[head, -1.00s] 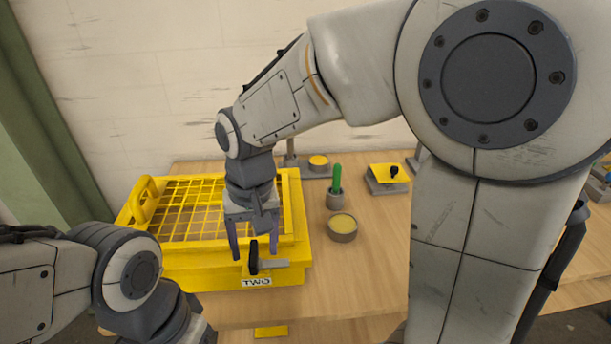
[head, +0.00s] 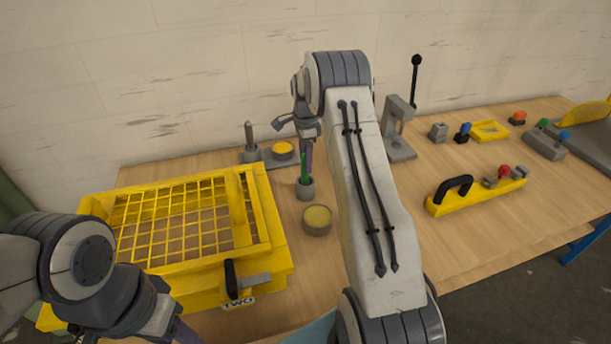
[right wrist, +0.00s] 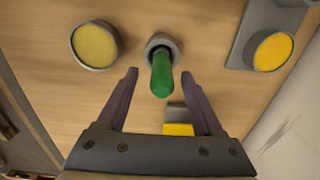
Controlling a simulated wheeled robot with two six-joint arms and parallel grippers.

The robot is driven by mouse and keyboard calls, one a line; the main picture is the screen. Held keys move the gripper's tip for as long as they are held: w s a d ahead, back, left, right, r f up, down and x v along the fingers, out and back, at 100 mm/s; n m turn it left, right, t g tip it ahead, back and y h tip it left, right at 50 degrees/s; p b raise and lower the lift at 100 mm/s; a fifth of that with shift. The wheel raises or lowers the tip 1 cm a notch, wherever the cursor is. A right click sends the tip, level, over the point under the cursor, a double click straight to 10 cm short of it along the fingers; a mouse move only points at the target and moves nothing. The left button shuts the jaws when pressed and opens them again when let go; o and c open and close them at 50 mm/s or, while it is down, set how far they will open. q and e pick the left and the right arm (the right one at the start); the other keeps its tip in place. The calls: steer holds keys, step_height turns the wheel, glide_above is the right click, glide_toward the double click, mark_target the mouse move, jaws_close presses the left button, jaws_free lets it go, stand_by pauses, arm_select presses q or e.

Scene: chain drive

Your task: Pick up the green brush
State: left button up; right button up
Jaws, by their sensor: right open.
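The green brush (head: 304,168) stands upright in a small grey cup (head: 305,190) on the wooden table. My right gripper (head: 297,138) is just above and behind it in the head view, partly hidden by its own arm. In the right wrist view the gripper (right wrist: 160,76) is open and empty, with the brush's green handle (right wrist: 161,80) showing between the two fingertips. The cup (right wrist: 160,46) lies just beyond. My left gripper (head: 172,328) is at the bottom left of the head view, cut off by the frame edge; its jaws are unclear.
A round dish with a yellow top (head: 317,219) stands in front of the cup. Behind are a grey post (head: 250,142) and a grey block with a yellow disc (head: 283,150). A yellow mesh-lidded box (head: 270,226) is at left. A yellow handled bar (head: 478,196) is at right.

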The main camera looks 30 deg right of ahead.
mark_target(305, 175)
step_height(305, 175, down, 5)
steer(key=shift+w+r+p, duration=0.1)
steer(key=shift+p, duration=0.75)
steer(key=shift+f, duration=0.55)
jaws_close()
